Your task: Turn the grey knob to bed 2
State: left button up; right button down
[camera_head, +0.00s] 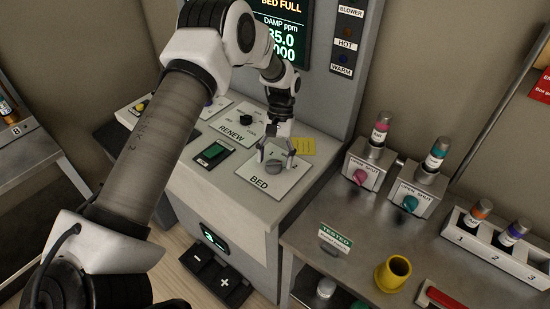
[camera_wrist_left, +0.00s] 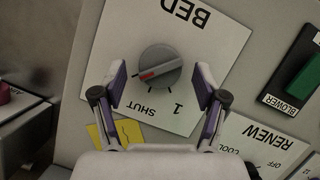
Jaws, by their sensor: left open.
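The grey knob (camera_head: 274,167) sits on a white plate marked BED (camera_head: 259,183), on top of the grey cabinet. In the left wrist view the round knob (camera_wrist_left: 160,69) has a red pointer line, which points left and slightly down. SHUT (camera_wrist_left: 147,103) and 1 (camera_wrist_left: 177,108) are printed below the knob there. I cannot read a 2 in that view; the fingers cover parts of the plate. My left gripper (camera_head: 276,150) is open above the plate, with one finger on each side of the knob and gaps between. My right gripper is out of view.
A RENEW plate (camera_head: 236,130) and a green BLOWER switch (camera_head: 213,152) are beside the BED plate. A yellow note (camera_head: 302,146) lies behind it. The steel bench at right holds two valve stands, a yellow cup (camera_head: 393,273) and a numbered rack (camera_head: 495,246).

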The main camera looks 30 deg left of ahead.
pick_arm(q)
jog(key=v, duration=1.1)
jog(key=shift+r, duration=0.4)
jog(key=shift+w, duration=0.1)
